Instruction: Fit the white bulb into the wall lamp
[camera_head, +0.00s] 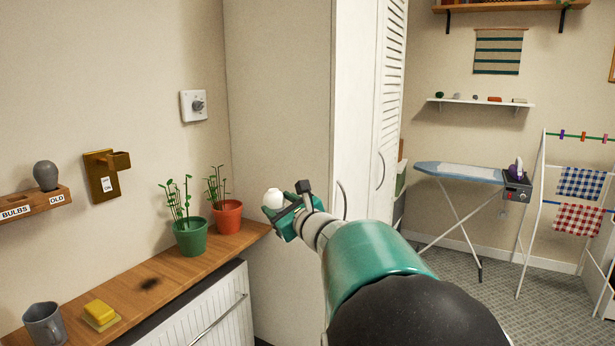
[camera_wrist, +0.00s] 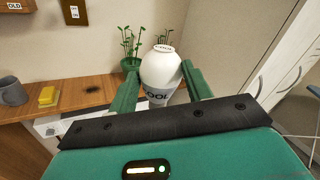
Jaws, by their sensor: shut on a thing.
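The white bulb (camera_head: 273,198) is in my gripper (camera_head: 287,211), held in the air in front of the cabinet side, right of the plants. In the wrist view the white bulb (camera_wrist: 161,70) sits between the two green fingers of my gripper (camera_wrist: 163,88), with dark lettering on its side. My gripper is shut on it. The wall lamp (camera_head: 104,174) is a brass plate with a short projecting holder and a small white label, on the left wall. No bulb shows in its holder. Its lower part also shows at the top of the wrist view (camera_wrist: 76,12).
A wooden rack (camera_head: 36,202) labelled BULBS and OLD holds a grey bulb (camera_head: 46,175). Two potted plants (camera_head: 191,237) stand on the wooden counter (camera_head: 165,270), with a yellow sponge (camera_head: 100,312) and a grey mug (camera_head: 44,323). A dial switch (camera_head: 194,106) is on the wall.

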